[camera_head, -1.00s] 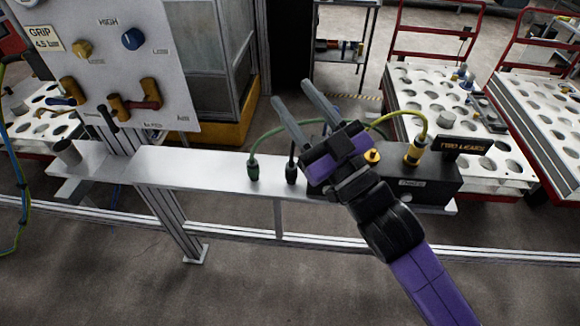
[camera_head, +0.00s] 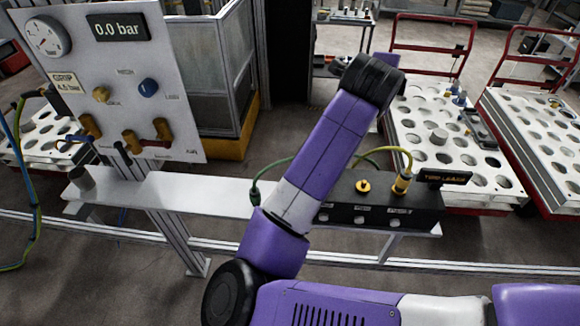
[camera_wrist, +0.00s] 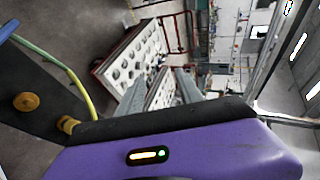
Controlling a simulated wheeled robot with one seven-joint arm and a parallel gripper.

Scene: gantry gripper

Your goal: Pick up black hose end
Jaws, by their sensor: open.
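The black hose end is not visible in either current view; in the head view my raised arm covers the shelf just right of the green hose end (camera_head: 255,197), where it stood earlier. My gripper (camera_wrist: 160,78) shows only in the wrist view, its two grey fingers apart with nothing between them. The fingers point out towards a white perforated cart, away from the shelf. In the head view the gripper is hidden behind my arm.
A black valve box (camera_head: 375,213) with a yellow button (camera_head: 363,186) and a yellow hose end (camera_head: 401,183) sits on the grey shelf (camera_head: 190,193). A gauge panel (camera_head: 110,85) stands at left. White perforated carts (camera_head: 437,160) stand behind. The shelf's left-middle stretch is clear.

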